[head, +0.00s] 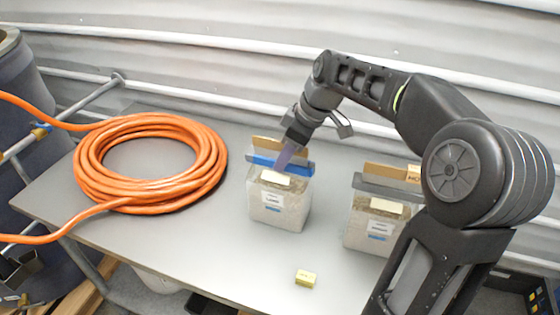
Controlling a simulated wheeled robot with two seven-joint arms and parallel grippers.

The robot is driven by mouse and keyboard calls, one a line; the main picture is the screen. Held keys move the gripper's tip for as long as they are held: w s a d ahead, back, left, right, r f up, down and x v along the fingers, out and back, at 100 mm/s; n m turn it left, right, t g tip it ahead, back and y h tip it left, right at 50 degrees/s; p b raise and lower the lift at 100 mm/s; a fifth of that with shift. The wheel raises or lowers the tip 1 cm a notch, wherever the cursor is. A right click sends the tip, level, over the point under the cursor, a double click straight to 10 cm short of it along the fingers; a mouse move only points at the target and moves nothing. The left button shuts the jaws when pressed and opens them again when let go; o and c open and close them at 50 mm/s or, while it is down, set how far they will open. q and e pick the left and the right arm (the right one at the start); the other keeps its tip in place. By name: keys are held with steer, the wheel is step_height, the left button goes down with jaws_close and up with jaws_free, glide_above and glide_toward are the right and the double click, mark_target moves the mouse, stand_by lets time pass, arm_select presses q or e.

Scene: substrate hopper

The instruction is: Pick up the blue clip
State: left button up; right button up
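The blue clip (263,161) is a long bar across the top of the left pale bag (279,211), with a tan folded strip showing above it. The bag stands upright on the grey table (225,256). My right gripper (283,163) reaches down from the upper right, its purplish finger in front of the clip's middle. The finger overlaps the clip in this view. I cannot tell whether it touches the clip or how far apart the fingers are. The clip still lies across the bag. My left gripper cannot be made out.
A coiled orange hose (88,164) covers the table's left part. A second bag (368,229) with a grey clip (383,188) stands to the right, partly behind my arm. A small yellow block (305,278) lies near the front edge. A corrugated wall (230,22) stands behind.

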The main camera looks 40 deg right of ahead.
jaws_close()
stand_by(0.3)
step_height(320, 180, up, 10)
steer(key=shift+b, duration=0.5)
stand_by(0.4)
